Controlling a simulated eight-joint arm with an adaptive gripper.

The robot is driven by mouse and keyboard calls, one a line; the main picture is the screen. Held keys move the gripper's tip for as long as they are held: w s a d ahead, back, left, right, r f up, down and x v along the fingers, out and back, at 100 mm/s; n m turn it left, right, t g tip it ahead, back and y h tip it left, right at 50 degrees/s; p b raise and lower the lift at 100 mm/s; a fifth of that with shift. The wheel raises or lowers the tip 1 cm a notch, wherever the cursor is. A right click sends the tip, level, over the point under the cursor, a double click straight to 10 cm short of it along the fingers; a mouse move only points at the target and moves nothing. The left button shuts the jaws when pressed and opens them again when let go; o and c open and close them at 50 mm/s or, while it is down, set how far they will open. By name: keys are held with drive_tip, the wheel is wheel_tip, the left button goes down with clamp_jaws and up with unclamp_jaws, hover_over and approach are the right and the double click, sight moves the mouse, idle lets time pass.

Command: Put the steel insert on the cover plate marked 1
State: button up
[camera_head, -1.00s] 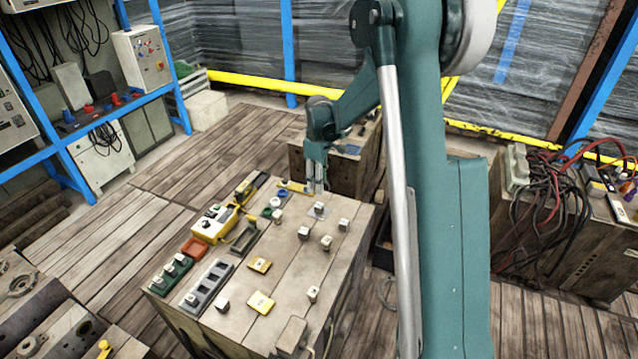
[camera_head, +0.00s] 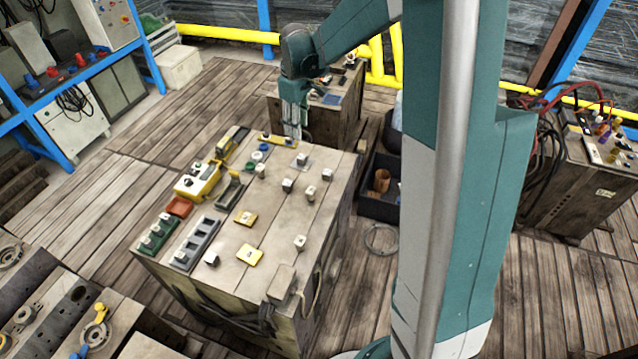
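My gripper (camera_head: 293,136) hangs fingers down over the far edge of the wooden work block (camera_head: 275,213). Its fingers are too small to show any gap, and I see nothing held. Just in front of it a small pale block (camera_head: 301,159) sits on a thin grey plate (camera_head: 308,167). Several similar small blocks stand nearby, such as one at the centre (camera_head: 287,185) and one to the right (camera_head: 327,174). I cannot tell which is the steel insert.
A yellow control box (camera_head: 197,180), a red-orange tray (camera_head: 179,207) and a grey slotted holder (camera_head: 195,243) line the block's left side. A dark bin (camera_head: 378,206) stands on the floor at right. A second wooden block (camera_head: 340,118) stands behind.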

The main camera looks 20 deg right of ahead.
drive_tip(key=s+a+r+m+t, duration=0.1)
drive_tip(key=s+a+r+m, duration=0.15)
drive_tip(key=s+r, duration=0.45)
drive_tip(key=s+a+r+m+t, duration=0.1)
drive_tip(key=s+a+r+t, duration=0.15)
drive_tip(key=s, duration=0.85)
drive_tip(key=s+a+r+m+t, duration=0.1)
drive_tip(key=s+a+r+m, duration=0.2)
drive_tip(key=s, duration=0.5)
drive_tip(key=s+a+f+m+t, duration=0.1)
drive_tip(key=s, duration=0.9)
drive_tip(key=shift+a, duration=0.15)
